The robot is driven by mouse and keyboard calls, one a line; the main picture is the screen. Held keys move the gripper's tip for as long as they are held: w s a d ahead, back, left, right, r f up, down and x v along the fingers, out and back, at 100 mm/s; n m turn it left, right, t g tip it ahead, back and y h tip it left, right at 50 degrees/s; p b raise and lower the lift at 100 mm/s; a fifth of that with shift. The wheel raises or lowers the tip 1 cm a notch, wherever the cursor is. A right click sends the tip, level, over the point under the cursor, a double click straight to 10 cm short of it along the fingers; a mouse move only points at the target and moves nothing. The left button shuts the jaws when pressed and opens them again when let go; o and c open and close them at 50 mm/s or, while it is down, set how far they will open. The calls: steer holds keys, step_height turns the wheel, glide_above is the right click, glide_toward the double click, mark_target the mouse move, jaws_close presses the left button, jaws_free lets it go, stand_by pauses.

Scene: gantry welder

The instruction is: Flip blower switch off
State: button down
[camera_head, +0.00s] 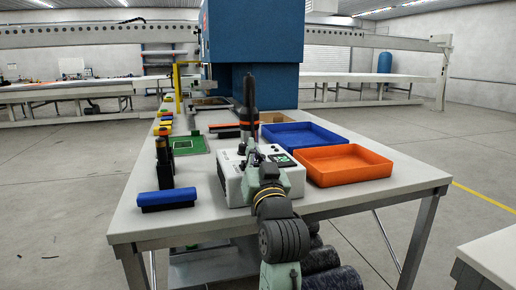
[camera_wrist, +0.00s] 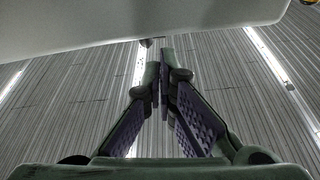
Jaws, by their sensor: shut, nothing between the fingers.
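A white control box (camera_head: 232,190) stands on the table, with dark panels and small black controls on its top. I cannot tell which control is the blower switch, as my arm covers part of the box. My arm reaches over the box from the front in the head view. In the wrist view my gripper (camera_wrist: 160,75) is shut, its two fingers together and nothing between them. It points up toward a ribbed ceiling, and no switch shows there. A dark upright shape (camera_head: 249,105) rises behind the box; I cannot tell whether it is my gripper.
An orange tray (camera_head: 382,175) and a blue tray (camera_head: 322,131) lie right of the box. A blue-topped black block (camera_head: 166,198) and a green board (camera_head: 190,146) lie left. A pale surface (camera_wrist: 130,25) crosses the top of the wrist view.

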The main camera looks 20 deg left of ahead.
steer(key=shift+s+a+f, duration=0.1)
steer(key=shift+f, duration=0.75)
steer(key=shift+f+n+b, duration=0.3)
steer(key=shift+n+b, duration=0.05)
steer(key=shift+n, duration=0.05)
steer(key=shift+s+f+n+y+b, duration=0.1)
steer(key=shift+f+n+y+b, duration=0.25)
steer(key=shift+n, duration=0.25)
steer(key=shift+a+r+n+g+y, duration=0.1)
steer(key=shift+a+n+g+y, duration=0.25)
steer(key=shift+n, duration=0.55)
steer(key=shift+s, duration=0.1)
